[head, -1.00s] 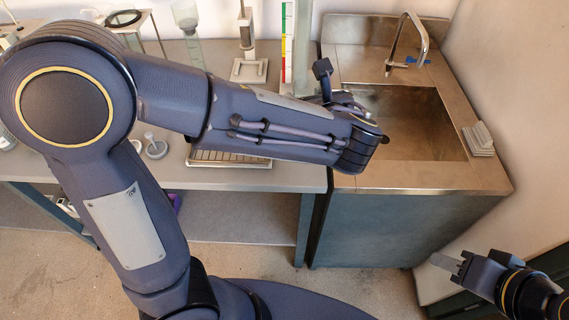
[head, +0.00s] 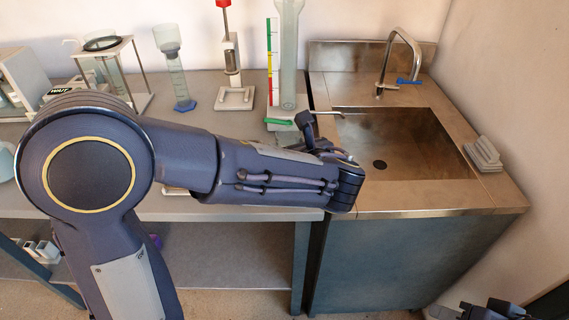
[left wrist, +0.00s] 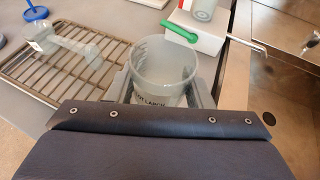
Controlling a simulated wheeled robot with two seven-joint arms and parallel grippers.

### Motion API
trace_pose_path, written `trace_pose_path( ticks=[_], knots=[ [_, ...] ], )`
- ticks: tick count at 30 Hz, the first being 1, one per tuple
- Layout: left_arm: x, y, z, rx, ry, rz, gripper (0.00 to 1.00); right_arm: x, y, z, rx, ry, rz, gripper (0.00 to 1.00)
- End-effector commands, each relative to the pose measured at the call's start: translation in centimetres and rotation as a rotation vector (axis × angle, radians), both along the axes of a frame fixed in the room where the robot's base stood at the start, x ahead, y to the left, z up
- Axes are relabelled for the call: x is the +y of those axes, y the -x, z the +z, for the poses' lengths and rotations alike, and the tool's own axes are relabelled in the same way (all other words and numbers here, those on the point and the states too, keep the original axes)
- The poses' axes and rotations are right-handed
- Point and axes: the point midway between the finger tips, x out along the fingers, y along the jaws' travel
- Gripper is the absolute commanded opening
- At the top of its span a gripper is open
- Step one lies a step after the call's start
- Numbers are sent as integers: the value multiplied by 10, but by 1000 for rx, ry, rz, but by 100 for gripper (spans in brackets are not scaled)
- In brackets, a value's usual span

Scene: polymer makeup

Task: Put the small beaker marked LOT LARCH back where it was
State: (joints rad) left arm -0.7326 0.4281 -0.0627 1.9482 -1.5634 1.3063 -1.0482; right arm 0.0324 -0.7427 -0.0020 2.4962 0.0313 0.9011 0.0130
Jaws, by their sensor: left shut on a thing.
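The small clear beaker (left wrist: 163,72) stands out in the left wrist view, with LOT LARCH partly readable on its side. My left gripper (left wrist: 163,92) is shut on it, one finger at each side, and the beaker is upright with its open rim showing. In the head view the left forearm hides the beaker and most of the left gripper, near the bench's right end and the sink's front left corner. My right gripper (head: 445,312) barely shows at the bottom edge, and its fingers cannot be judged.
A wire rack (left wrist: 75,65) with a clear glass piece lying on it is left of the beaker. A white stand (left wrist: 210,40) with a green lever (left wrist: 180,33) is behind. The sink (head: 400,145) is right of the bench; grey blocks (head: 483,155) sit on its edge.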

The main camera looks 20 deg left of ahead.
Motion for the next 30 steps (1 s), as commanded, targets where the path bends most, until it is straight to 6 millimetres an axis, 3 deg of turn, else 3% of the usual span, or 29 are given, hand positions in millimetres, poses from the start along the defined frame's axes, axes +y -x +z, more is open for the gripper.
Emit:
trace_pose_path(
  ticks=[1,6,11,18,30],
  knots=[
    [4,-6,-11,2,-2,2,22,0,0,-5,0,0,0,36],
    [11,-16,-24,-1,-1,0,22,0,0,-8,0,0,0,36],
    [15,-22,-32,-1,-1,1,22,0,0,-11,0,0,0,36],
    [16,-24,-65,0,-1,0,22,0,0,-21,0,0,0,36],
    [16,-24,-70,-2,0,-1,21,0,0,-24,0,0,0,36]
  ],
)
